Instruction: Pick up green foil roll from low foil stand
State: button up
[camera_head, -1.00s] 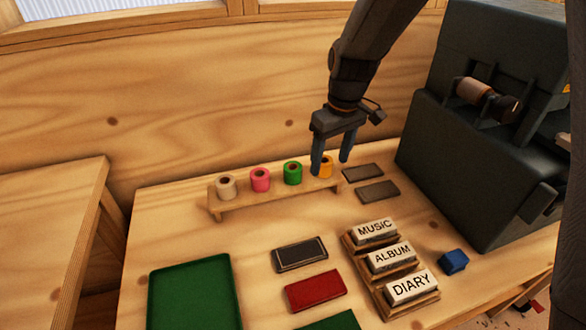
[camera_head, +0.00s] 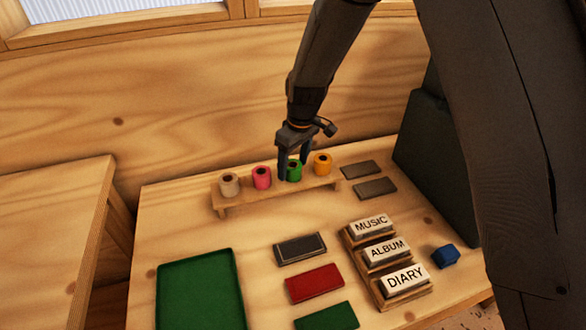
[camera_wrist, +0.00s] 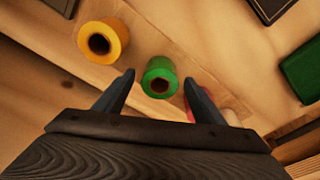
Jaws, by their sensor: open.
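The green foil roll (camera_head: 295,171) stands upright on the low wooden foil stand (camera_head: 240,203), between the pink roll (camera_head: 262,178) and the yellow roll (camera_head: 323,164). My gripper (camera_head: 293,170) is open and down at the green roll, with one finger in front of its left part in the head view. In the wrist view the green roll (camera_wrist: 160,77) lies between the two fingertips of my gripper (camera_wrist: 158,82), with a gap visible on both sides. The yellow roll (camera_wrist: 103,41) is left of the fingers; the pink roll (camera_wrist: 190,115) is mostly hidden behind the right finger.
A cream roll (camera_head: 229,184) stands at the stand's left end. Dark plates (camera_head: 374,187) lie right of the stand. The MUSIC, ALBUM and DIARY blocks (camera_head: 386,250), a red block (camera_head: 314,283) and a green tray (camera_head: 201,291) are in front. A dark machine (camera_head: 437,165) stands at right.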

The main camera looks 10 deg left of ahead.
jog(key=shift+f, duration=0.6)
jog(key=c, duration=1.2)
jog(key=shift+w+r, duration=0.1)
jog(key=shift+r, duration=0.05)
